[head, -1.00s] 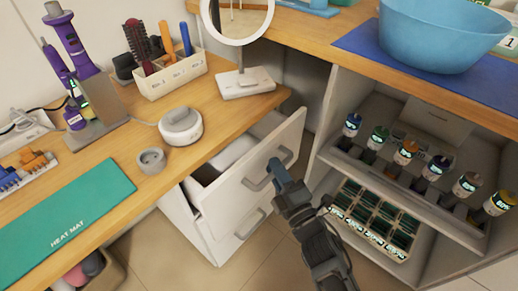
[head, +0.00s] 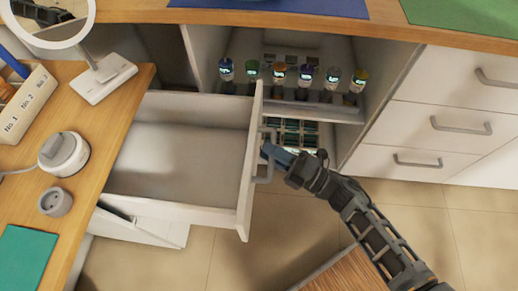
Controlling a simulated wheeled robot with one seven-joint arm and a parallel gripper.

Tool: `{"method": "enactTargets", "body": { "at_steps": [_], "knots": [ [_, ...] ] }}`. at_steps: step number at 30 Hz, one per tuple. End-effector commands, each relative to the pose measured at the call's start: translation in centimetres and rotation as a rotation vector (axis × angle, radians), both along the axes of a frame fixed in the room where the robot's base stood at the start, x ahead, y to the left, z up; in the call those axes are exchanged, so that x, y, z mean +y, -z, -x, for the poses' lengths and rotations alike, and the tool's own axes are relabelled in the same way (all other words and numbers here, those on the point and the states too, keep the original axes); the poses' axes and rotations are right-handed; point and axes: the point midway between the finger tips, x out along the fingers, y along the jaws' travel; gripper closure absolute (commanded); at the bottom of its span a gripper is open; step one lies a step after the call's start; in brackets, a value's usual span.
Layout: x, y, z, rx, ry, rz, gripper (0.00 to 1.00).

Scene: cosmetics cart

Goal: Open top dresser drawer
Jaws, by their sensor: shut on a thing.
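The top dresser drawer (head: 180,165) is pulled well out from under the wooden dresser top (head: 110,135). Its inside shows and looks empty. Its white front panel (head: 250,165) carries a grey bar handle (head: 268,167) on the outer face. The exact grip of the fingers is small and partly hidden. A lower drawer (head: 140,222) shows below the top one, partly covered by it.
A shelf unit (head: 340,112) with several bottles stands just behind the drawer front. White drawers (head: 435,125) are at the right. A round mirror (head: 105,75), a white round device (head: 63,153) and a grey cup (head: 55,201) stand on the dresser top.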

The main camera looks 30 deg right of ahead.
Motion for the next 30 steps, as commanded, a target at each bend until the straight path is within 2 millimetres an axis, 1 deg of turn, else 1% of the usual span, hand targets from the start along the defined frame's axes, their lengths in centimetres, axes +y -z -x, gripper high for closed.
{"method": "enactTargets", "body": {
  "at_steps": [11, 12, 18, 26, 30],
  "knots": [
    [-0.2, 0.1, 0.1, 0.003, 0.002, 0.000, 1.00],
    [-0.2, 0.1, 0.1, 0.003, 0.003, 0.000, 0.76],
    [-0.2, 0.1, 0.1, 0.001, 0.002, 0.000, 0.58],
    [-0.3, 0.1, 0.3, 0.001, 0.001, 0.000, 0.58],
    [-0.9, 0.5, 1.5, 0.003, 0.002, 0.000, 0.58]
  ]
}}
